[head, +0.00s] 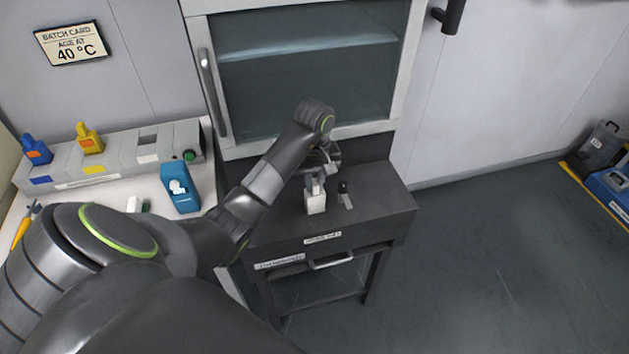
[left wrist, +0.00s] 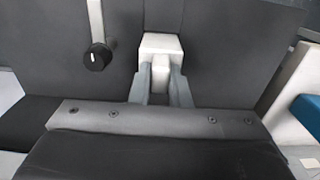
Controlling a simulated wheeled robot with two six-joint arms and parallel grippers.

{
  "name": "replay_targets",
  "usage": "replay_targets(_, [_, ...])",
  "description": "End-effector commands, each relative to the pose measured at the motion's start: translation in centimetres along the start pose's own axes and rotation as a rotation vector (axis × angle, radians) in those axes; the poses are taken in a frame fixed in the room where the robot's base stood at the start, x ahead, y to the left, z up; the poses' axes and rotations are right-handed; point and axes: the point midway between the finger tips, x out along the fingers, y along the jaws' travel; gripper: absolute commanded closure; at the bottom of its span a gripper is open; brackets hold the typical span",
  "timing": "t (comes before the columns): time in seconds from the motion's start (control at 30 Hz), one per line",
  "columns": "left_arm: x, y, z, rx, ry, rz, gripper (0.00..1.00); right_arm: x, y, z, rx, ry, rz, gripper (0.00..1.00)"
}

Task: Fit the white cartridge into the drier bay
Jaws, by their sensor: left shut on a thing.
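The white cartridge (head: 315,204) is at the top of the dark stand (head: 385,205) below the glass-fronted cabinet. My left gripper (head: 314,182) is shut on it from above. In the left wrist view the cartridge (left wrist: 161,43) sits between the two grey fingers of the gripper (left wrist: 161,85). The bay opening is hidden under the cartridge and gripper, so I cannot tell whether the cartridge is in it or above it. A black knob (head: 343,187) on a pale strip stands just right of the cartridge; it also shows in the left wrist view (left wrist: 97,57). My right gripper is not in view.
A white bench (head: 110,205) on the left carries a grey rack (head: 118,160) with blue and yellow handled pieces, and a blue holder (head: 180,188). The cabinet door handle (head: 212,92) juts out behind my arm. The floor at right is clear up to a blue case (head: 612,188).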

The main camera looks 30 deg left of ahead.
Motion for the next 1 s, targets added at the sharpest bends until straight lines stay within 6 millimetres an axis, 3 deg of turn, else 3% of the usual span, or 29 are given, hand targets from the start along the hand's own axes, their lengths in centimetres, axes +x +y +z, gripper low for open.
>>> replay_targets(0.33, [0.53, 0.03, -0.04, 0.0, 0.002, 0.001, 1.0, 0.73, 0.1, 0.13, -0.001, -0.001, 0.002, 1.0])
replay_targets(0.37, [0.6, 0.0, -0.02, 0.0, 0.001, 0.0, 0.8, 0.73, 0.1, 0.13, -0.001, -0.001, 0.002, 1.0])
replay_targets(0.5, [0.6, 0.0, -0.02, 0.0, 0.001, 0.0, 0.62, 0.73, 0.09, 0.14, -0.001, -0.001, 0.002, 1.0])
replay_targets(1.0, [-0.14, 0.0, -0.01, 0.0, 0.0, 0.0, 0.62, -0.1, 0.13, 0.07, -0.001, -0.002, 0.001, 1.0])
